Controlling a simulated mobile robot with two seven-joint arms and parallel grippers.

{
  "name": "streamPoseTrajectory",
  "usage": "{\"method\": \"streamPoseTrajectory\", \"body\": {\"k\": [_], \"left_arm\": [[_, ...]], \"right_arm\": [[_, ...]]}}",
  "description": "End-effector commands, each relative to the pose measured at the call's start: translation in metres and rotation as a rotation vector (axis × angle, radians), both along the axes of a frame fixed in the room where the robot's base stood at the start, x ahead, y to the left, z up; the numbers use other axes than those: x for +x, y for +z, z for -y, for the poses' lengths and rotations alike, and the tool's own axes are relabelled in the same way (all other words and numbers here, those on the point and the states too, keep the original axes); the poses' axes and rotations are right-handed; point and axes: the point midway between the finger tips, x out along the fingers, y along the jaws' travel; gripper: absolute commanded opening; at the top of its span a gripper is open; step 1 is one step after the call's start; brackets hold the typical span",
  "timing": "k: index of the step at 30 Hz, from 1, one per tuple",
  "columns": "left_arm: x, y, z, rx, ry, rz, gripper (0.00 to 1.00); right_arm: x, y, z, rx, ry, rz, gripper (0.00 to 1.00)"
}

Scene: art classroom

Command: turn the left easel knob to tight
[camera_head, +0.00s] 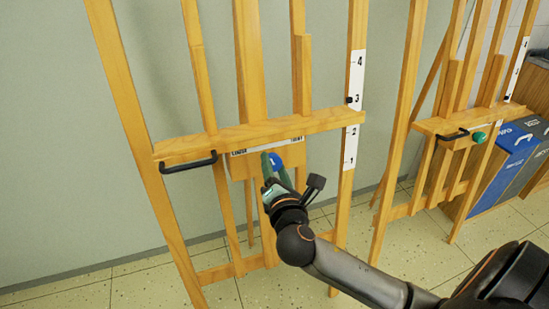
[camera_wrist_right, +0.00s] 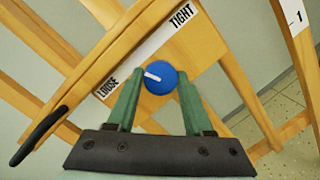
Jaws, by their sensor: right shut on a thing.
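The left easel (camera_head: 225,136) has a round blue knob (camera_head: 277,159) below its crossbar. In the right wrist view the knob (camera_wrist_right: 166,86) has a white pointer mark, and a white strip (camera_wrist_right: 150,48) beside it reads LOOSE at one end and TIGHT at the other. The pointer is turned left and slightly up in that view, nearer the LOOSE end than the TIGHT end. My right gripper (camera_head: 272,166) has its green fingers (camera_wrist_right: 160,78) on both sides of the knob and is shut on it. My left gripper is not in view.
A black handle (camera_head: 188,164) sticks out from the crossbar's left end. A numbered strip (camera_head: 351,147) runs down the right upright. A second easel (camera_head: 440,127) with a green knob (camera_head: 479,137) stands to the right, and blue bins (camera_head: 515,150) stand beyond it.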

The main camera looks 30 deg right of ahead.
Motion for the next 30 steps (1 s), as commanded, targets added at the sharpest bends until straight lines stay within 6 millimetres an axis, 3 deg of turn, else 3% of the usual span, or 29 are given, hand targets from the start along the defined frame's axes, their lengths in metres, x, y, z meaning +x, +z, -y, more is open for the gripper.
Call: {"method": "streamPoseTrajectory", "body": {"k": [1, 16, 30], "left_arm": [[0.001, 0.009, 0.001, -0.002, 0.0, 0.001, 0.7], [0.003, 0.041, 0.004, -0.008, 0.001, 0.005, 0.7], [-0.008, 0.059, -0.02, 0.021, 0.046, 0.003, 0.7]], "right_arm": [[0.0, 0.005, 0.001, 0.045, -0.013, 0.009, 0.0], [0.0, 0.005, 0.002, 0.501, -0.097, 0.119, 0.0], [0.0, 0.006, 0.002, 0.928, -0.175, 0.222, 0.0]]}}
